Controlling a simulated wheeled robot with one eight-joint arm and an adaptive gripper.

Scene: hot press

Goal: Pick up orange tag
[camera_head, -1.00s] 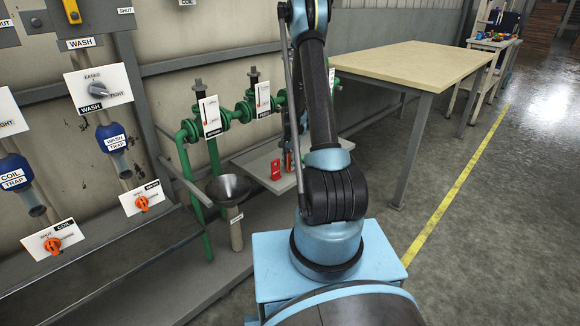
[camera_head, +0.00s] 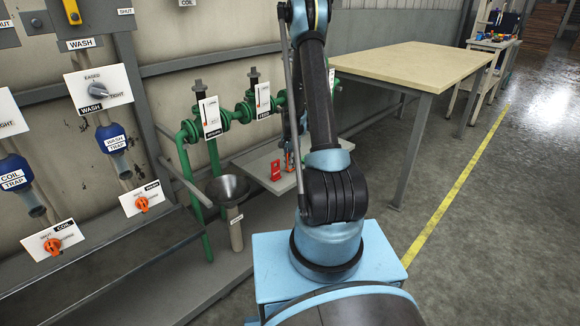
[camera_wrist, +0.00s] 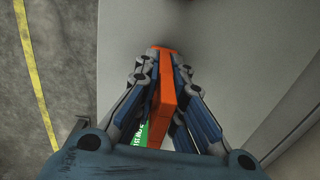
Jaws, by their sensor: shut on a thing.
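The orange tag (camera_wrist: 166,98) is a narrow orange piece standing between the fingers in the wrist view. My gripper (camera_wrist: 163,74) is shut on it, with a finger along each side. In the head view my gripper (camera_head: 289,150) is small and partly hidden by my arm, over the grey shelf (camera_head: 257,157), with a bit of orange at its tip. I cannot tell whether the tag touches the shelf.
A green label (camera_wrist: 143,133) shows beside the fingers. Green pipes (camera_head: 185,160) and a metal funnel (camera_head: 229,188) are at left. A wooden-topped table (camera_head: 415,65) stands at right.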

